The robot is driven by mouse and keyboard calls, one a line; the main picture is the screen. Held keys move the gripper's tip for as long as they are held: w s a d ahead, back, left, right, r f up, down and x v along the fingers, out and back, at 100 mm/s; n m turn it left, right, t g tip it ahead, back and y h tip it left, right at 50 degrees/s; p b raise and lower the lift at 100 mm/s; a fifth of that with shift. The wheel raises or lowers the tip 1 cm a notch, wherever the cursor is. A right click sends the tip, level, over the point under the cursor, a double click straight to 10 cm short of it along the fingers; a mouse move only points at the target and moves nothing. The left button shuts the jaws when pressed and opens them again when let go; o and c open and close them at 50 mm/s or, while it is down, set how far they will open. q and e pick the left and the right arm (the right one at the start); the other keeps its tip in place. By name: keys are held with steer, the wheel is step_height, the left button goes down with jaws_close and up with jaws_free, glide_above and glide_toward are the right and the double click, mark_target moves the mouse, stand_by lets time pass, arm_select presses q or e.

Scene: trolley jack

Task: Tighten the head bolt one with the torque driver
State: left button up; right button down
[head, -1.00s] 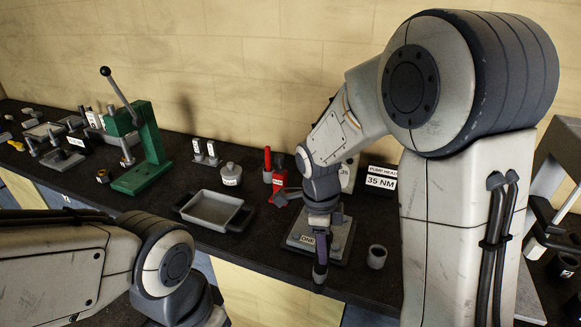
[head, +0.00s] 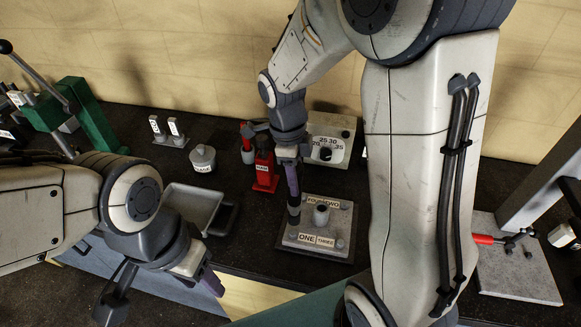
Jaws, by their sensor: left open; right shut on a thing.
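The pump head (head: 343,208) is a grey block on a base plate, with a raised centre and labels ONE, TWO, THREE and FOUR. The ONE label (head: 305,238) is at its front left. My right gripper (head: 292,192) points down over the block's left side. It is shut on a dark upright tool (head: 294,212), which looks like the torque driver. The tool's lower end is near the corner by ONE; I cannot tell whether it touches bolt one, which I cannot make out. My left gripper (head: 160,292) is open and empty at the lower left.
A grey tray (head: 188,198) lies left of the block. A red bottle-like piece (head: 265,172), a lidded pot (head: 202,160) and a dial marked 25, 30, 35 (head: 342,130) stand behind. A green press (head: 90,115) is far left. A red-handled tool (head: 487,239) lies right.

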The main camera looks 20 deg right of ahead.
mark_target(294, 199)
steer(key=shift+a+r, duration=0.1)
steer(key=shift+w+a, duration=0.1)
steer(key=shift+f+b, duration=2.65)
steer(key=shift+f, duration=0.7)
steer(key=shift+f+b, duration=0.4)
steer(key=shift+f, duration=0.1)
steer(key=shift+r, duration=0.1)
stand_by(0.7)
steer(key=shift+r+p, duration=2.2)
steer(key=shift+r, duration=0.3)
